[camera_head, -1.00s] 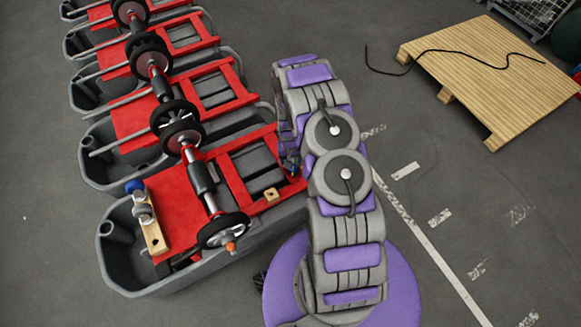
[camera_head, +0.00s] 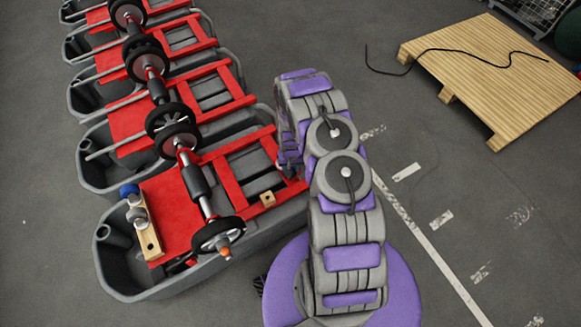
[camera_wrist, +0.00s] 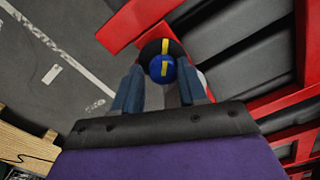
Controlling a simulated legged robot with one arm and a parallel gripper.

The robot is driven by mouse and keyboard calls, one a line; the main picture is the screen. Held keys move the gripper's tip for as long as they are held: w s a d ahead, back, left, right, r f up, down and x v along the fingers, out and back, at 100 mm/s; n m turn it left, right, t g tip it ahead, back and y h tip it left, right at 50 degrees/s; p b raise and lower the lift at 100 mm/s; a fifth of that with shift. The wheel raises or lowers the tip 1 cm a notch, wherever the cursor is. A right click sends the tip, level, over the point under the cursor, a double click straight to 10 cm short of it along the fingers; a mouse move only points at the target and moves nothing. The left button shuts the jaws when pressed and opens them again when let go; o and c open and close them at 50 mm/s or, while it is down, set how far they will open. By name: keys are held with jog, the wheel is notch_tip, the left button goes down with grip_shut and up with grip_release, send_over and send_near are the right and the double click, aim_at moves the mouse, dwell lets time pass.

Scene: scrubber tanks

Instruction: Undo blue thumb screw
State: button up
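In the wrist view, a round blue knob (camera_wrist: 161,70), which looks like the blue thumb screw, has a yellow stripe across it. It sits in front of a dark round part with a matching yellow mark, by the corner of a red frame (camera_wrist: 140,22). My gripper (camera_wrist: 160,92) is open, with one blue-grey finger on each side of the knob. I see no clear contact between fingers and knob. In the head view, my gripper is mostly hidden by my purple and grey arm, near the right end of the nearest red frame (camera_head: 262,204).
Grey scrubber tanks (camera_head: 120,287) with red frames stand in a row at left. Another blue knob (camera_head: 129,190) is on a wooden-block fixture (camera_head: 150,242). A wooden pallet (camera_head: 500,70) with a black cable lies at upper right.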

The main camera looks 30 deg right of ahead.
jog(key=shift+d, duration=0.1)
jog(key=shift+c, duration=0.7)
jog(key=shift+a, duration=0.4)
jog(key=c, duration=0.4)
jog(key=shift+d, duration=0.15)
jog(key=shift+s+r+n+p, duration=0.1)
jog(key=shift+n+p, duration=0.2)
jog(key=shift+p, duration=0.3)
